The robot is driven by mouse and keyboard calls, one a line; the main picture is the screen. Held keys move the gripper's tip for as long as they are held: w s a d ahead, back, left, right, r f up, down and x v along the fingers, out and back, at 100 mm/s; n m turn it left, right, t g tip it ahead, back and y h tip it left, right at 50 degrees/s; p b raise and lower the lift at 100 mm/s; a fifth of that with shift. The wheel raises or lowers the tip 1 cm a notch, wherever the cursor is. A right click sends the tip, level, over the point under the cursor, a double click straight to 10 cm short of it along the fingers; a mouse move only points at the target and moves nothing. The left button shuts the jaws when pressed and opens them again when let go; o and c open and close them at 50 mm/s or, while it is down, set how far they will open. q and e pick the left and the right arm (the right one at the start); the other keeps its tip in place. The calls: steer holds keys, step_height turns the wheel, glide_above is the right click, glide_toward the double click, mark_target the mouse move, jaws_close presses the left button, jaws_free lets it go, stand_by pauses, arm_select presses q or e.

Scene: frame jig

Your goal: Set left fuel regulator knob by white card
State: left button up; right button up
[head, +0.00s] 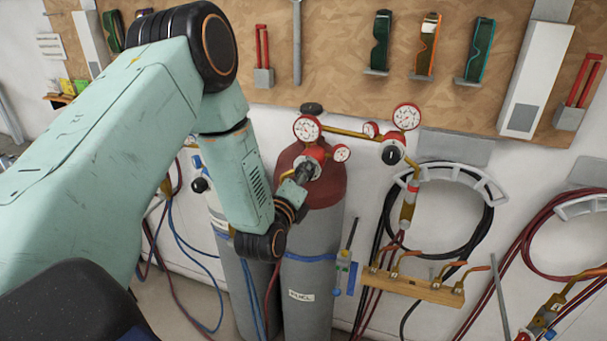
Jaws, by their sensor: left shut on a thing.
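The fuel regulator (325,137) sits on top of the grey cylinder with a dark red shoulder (321,190), with white-faced, red-rimmed gauges (307,128) around it. My left gripper (308,164) reaches it from the lower left and is shut on its red knob (317,152). The fingers hide part of the knob, so its setting cannot be read. My right gripper is not in view.
A brass manifold with a black knob (391,156) and another gauge (407,117) lies just right of the regulator. Torches stand in a wooden rack (420,287). Coiled black hose (487,215) hangs at right. Goggles (381,42) hang on the board above.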

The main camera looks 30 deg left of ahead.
arm_select(q)
steer(key=shift+s+f+m, duration=0.1)
steer(key=shift+f+m, duration=0.15)
steer(key=shift+m, duration=0.85)
steer(key=shift+d+f, duration=0.1)
steer(key=o, duration=0.8)
steer(key=shift+c, duration=0.2)
steer(key=o, duration=0.4)
steer(key=shift+r, duration=0.2)
steer(key=shift+s, duration=0.1)
steer(key=v, duration=1.1)
steer(key=shift+s+d, duration=0.2)
steer(key=shift+s, duration=0.15)
